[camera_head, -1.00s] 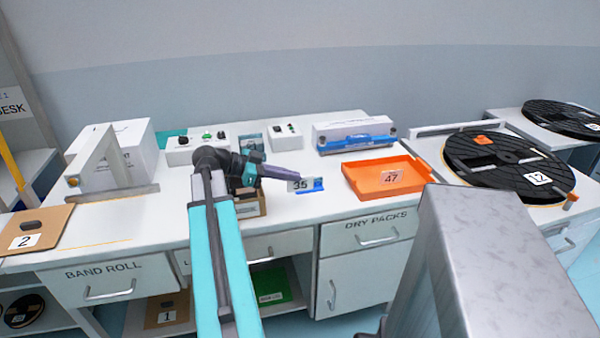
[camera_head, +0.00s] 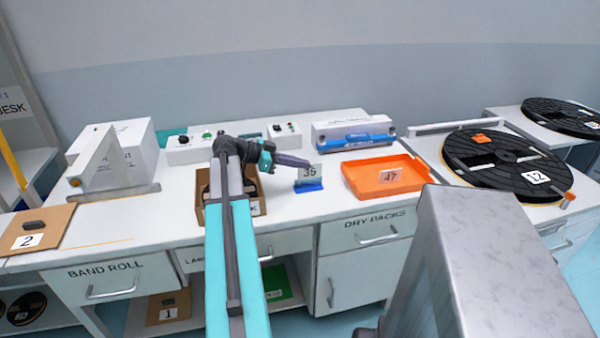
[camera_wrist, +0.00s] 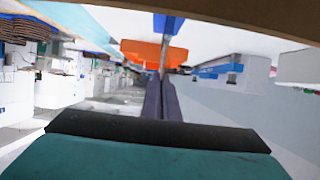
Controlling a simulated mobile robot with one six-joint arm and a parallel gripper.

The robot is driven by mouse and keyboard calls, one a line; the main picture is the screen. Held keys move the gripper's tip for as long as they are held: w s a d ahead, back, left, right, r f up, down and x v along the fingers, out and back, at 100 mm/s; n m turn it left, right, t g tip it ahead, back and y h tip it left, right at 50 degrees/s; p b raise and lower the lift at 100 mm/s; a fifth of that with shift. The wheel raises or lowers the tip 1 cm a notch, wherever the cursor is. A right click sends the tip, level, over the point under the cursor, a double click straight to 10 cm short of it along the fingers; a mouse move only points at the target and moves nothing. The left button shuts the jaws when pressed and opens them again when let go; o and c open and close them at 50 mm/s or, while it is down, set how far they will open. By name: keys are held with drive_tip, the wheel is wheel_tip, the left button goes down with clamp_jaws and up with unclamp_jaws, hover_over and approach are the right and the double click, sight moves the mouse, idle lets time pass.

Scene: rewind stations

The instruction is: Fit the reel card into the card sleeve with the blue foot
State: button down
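The reel card (camera_head: 308,172), a pale upright card marked 35, stands just above and in line with the card sleeve's blue foot (camera_head: 309,187) on the bench. My gripper (camera_head: 309,164) comes from the left, its fingers at the card's upper left. In the wrist view the dark fingers (camera_wrist: 162,100) are close together on the thin card edge (camera_wrist: 163,62). The blue foot (camera_wrist: 168,24) shows at the top of that view, in line with the card. I cannot tell whether the card's lower edge is inside the sleeve or just above it.
An orange tray (camera_head: 376,192) marked 47 lies right of the sleeve, with a blue and white sealer (camera_head: 355,136) behind it. A cardboard box (camera_head: 213,216) stands under my arm at left. White control boxes (camera_head: 196,149) stand along the back. The bench between box and sleeve is clear.

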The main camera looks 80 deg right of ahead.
sight(300, 179)
drive_tip(key=shift+f, duration=0.1)
drive_tip(key=shift+w+a+f, duration=0.1)
drive_tip(key=shift+a+f, duration=0.05)
drive_tip(key=shift+f, duration=1.65)
drive_tip(key=c, duration=2.5)
unclamp_jaws()
drive_tip(key=o, duration=0.4)
drive_tip(key=shift+o, duration=0.3)
